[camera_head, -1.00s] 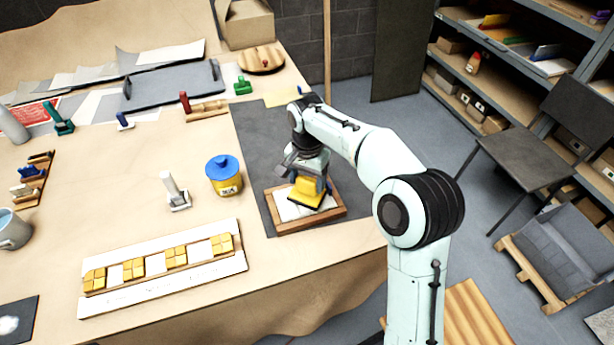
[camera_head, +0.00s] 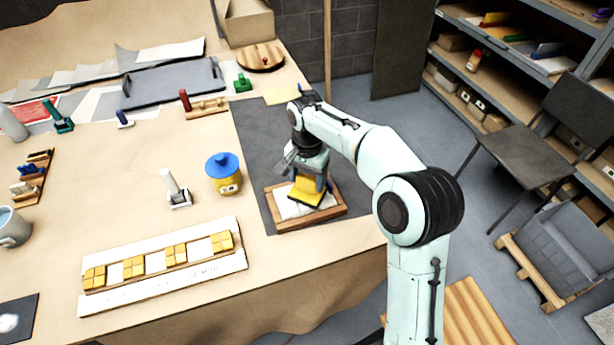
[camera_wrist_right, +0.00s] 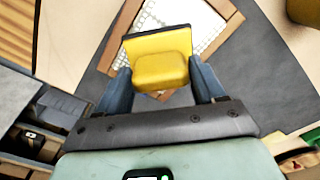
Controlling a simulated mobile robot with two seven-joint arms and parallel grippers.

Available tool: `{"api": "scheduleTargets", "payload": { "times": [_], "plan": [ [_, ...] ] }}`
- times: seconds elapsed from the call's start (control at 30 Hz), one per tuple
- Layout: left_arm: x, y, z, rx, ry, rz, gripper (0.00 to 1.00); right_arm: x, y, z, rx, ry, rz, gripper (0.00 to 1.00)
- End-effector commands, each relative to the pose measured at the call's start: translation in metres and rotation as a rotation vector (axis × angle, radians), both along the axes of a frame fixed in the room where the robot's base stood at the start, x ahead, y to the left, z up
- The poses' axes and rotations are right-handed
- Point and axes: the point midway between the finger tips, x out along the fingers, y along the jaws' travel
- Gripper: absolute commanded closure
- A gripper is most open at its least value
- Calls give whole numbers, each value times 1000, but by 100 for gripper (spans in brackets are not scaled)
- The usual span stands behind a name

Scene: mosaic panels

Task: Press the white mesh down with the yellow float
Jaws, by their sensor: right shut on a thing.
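The yellow float (camera_head: 306,192) is in my right gripper (camera_head: 309,178), over the wooden-framed panel (camera_head: 320,220) on the dark mat. In the right wrist view the float (camera_wrist_right: 160,70) sits between the two fingers of the gripper (camera_wrist_right: 163,82). The white mesh (camera_head: 284,207) lies inside the frame, partly hidden by the float; its grid shows in the right wrist view (camera_wrist_right: 202,22). I cannot tell for sure whether the float touches the mesh. My left gripper is not in view.
A yellow tub with a blue lid (camera_head: 223,173) and a white-handled tool (camera_head: 176,190) stand left of the dark mat (camera_head: 262,140). A white strip with yellow tiles (camera_head: 163,268) lies at the front. The table edge is close to the frame's right side.

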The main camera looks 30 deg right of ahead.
Motion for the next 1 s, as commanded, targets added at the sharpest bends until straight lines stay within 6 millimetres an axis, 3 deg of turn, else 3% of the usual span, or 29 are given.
{"api": "scheduleTargets", "payload": {
  "times": [1.0],
  "plan": [
    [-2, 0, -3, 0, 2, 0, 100, 0, 0, -8, 0, 0, 0, 56]
  ]
}}
